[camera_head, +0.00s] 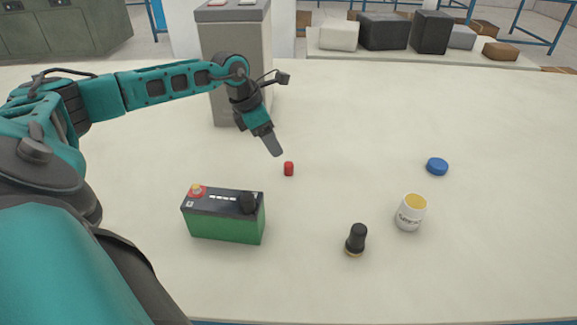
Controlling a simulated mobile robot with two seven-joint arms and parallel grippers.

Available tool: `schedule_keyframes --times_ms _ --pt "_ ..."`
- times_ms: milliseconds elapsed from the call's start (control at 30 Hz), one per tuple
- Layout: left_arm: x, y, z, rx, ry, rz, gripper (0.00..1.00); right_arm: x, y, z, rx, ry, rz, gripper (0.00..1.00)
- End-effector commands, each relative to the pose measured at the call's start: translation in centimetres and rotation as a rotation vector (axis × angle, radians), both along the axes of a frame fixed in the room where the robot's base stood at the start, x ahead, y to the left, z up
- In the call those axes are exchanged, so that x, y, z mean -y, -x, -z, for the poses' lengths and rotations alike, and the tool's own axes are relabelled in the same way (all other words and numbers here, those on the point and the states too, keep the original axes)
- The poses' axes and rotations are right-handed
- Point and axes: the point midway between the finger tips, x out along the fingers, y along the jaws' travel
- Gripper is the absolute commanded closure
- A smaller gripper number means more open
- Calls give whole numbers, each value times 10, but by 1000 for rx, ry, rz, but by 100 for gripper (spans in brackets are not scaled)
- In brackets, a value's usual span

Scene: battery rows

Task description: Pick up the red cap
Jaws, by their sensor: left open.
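The red cap (289,169) is small and stands on the pale table, right of the middle of the battery and behind it. My left gripper (273,146) is above and just left of the red cap, pointing down toward the table. It is open and does not touch the cap. Its fingers show nearly edge-on, so the gap between them is hard to see. My right gripper is not in view.
A green and black battery (225,221) stands front left of the cap. A black knob-like piece (356,240), a white cup with yellow inside (411,212) and a blue lid (437,167) are to the right. A grey box (231,60) stands behind.

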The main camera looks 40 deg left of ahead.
Motion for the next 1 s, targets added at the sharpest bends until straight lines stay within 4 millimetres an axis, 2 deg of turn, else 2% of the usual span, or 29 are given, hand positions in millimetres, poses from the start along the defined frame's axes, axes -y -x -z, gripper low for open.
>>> schedule_keyframes --times_ms 100,367,500,633,933,1000 --pt "4 -6 17 0 2 1 43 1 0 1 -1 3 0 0" --pt "13 -14 34 0 2 2 43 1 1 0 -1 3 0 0" --pt "25 -23 51 1 3 3 43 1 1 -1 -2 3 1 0" --pt "26 -28 66 1 1 0 43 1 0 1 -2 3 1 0" --pt "27 -29 70 1 -1 1 43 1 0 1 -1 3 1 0" --pt "26 -29 70 1 -1 1 50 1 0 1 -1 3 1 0"
